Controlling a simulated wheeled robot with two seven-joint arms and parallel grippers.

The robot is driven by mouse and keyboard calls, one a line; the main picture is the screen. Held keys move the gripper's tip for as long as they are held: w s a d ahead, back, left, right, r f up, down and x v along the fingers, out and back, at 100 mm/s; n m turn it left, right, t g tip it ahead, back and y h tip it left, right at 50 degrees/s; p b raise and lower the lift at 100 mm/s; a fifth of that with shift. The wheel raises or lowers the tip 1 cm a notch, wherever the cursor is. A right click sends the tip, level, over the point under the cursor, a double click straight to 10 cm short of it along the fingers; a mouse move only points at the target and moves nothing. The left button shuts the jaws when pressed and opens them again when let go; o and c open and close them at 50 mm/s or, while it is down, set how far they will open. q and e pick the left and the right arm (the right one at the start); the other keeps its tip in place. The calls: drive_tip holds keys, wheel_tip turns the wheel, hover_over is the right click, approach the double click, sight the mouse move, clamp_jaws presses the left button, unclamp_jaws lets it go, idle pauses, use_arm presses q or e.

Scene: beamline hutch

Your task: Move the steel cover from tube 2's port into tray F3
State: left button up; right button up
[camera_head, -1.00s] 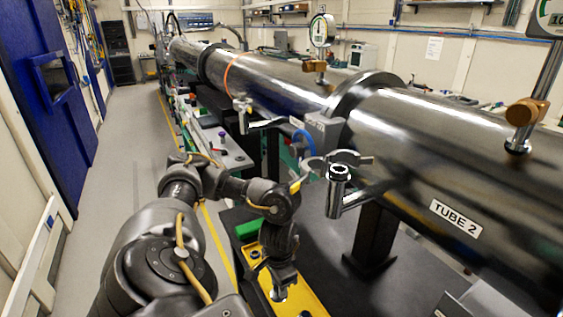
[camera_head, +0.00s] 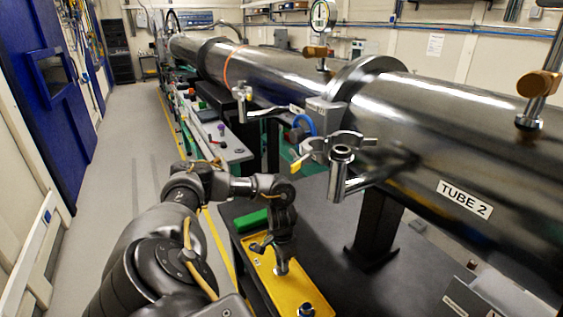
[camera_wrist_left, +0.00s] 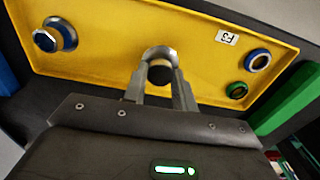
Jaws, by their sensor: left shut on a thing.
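My left gripper (camera_head: 279,254) is over the yellow tray F3 (camera_head: 298,288), pointing down. In the left wrist view its two fingers (camera_wrist_left: 160,85) are shut on the round steel cover (camera_wrist_left: 158,55). The cover shows as a steel piece below the fingers in the head view (camera_head: 281,267). I cannot tell whether it touches the tray floor. The tray's F3 label (camera_wrist_left: 227,37) shows in the wrist view. Tube 2 (camera_head: 450,140) has an uncovered port (camera_head: 341,165) with its open end up and a winged clamp beside its top. My right gripper is not in view.
The tray also holds a blue-ringed round piece (camera_wrist_left: 60,33), a blue ring (camera_wrist_left: 257,60) and a small green ring (camera_wrist_left: 236,91). A green block (camera_head: 250,221) lies by the tray's far edge. The black bench (camera_head: 325,245) is clear between tray and tube support (camera_head: 375,235).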

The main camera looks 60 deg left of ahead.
use_arm(q)
drive_tip(key=shift+f, duration=1.3)
drive_tip(key=o, duration=1)
drive_tip(key=shift+f, duration=0.15)
wheel_tip(320, 180, up, 7)
drive_tip(key=shift+r, duration=0.1)
wheel_tip(320, 180, up, 5)
drive_tip(key=p, duration=0.2)
drive_tip(key=shift+r+p, duration=0.15)
drive_tip(key=shift+p, duration=0.2)
